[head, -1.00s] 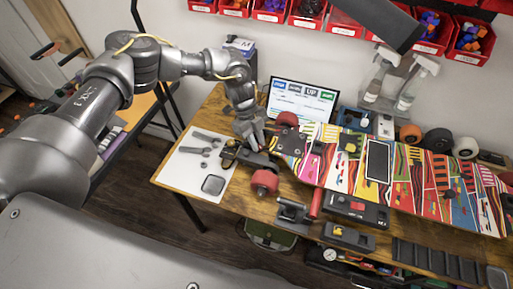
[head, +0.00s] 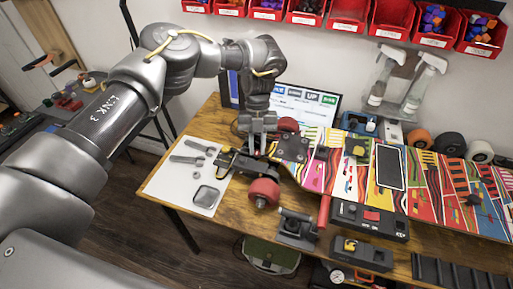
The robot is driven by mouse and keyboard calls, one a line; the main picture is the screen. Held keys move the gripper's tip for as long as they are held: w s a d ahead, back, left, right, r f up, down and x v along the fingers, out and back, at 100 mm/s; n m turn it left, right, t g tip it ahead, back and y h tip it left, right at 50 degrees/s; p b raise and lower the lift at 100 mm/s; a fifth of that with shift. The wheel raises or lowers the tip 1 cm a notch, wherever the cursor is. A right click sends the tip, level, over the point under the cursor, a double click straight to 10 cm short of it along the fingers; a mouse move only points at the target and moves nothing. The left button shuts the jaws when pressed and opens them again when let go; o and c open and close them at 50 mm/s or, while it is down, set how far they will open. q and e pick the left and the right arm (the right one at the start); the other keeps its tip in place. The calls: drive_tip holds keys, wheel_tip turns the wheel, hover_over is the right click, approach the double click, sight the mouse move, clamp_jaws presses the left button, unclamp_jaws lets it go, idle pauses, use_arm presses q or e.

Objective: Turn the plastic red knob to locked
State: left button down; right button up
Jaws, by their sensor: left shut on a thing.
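A small red part (head: 371,216) sits on top of a black box (head: 346,218) in front of the skateboard; I cannot tell whether it is the plastic red knob or how it is set. My left gripper (head: 258,150) points down at the left end of the patterned skateboard (head: 360,178), above the black truck (head: 240,164) and between its red wheels. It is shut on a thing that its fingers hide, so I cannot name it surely. A red wheel (head: 263,191) is just in front of it. My right gripper is not in view.
A white mat (head: 170,186) with grey tools lies left of the truck. A grey vise-like stand (head: 296,228) and a red cylinder (head: 323,209) are in front of the board. A laptop (head: 305,104) and spray bottles (head: 417,90) stand behind. Red bins (head: 349,25) line the wall.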

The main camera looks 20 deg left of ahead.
use_arm(q)
drive_tip(key=shift+m, duration=0.4)
drive_tip(key=c, duration=1.3)
unclamp_jaws()
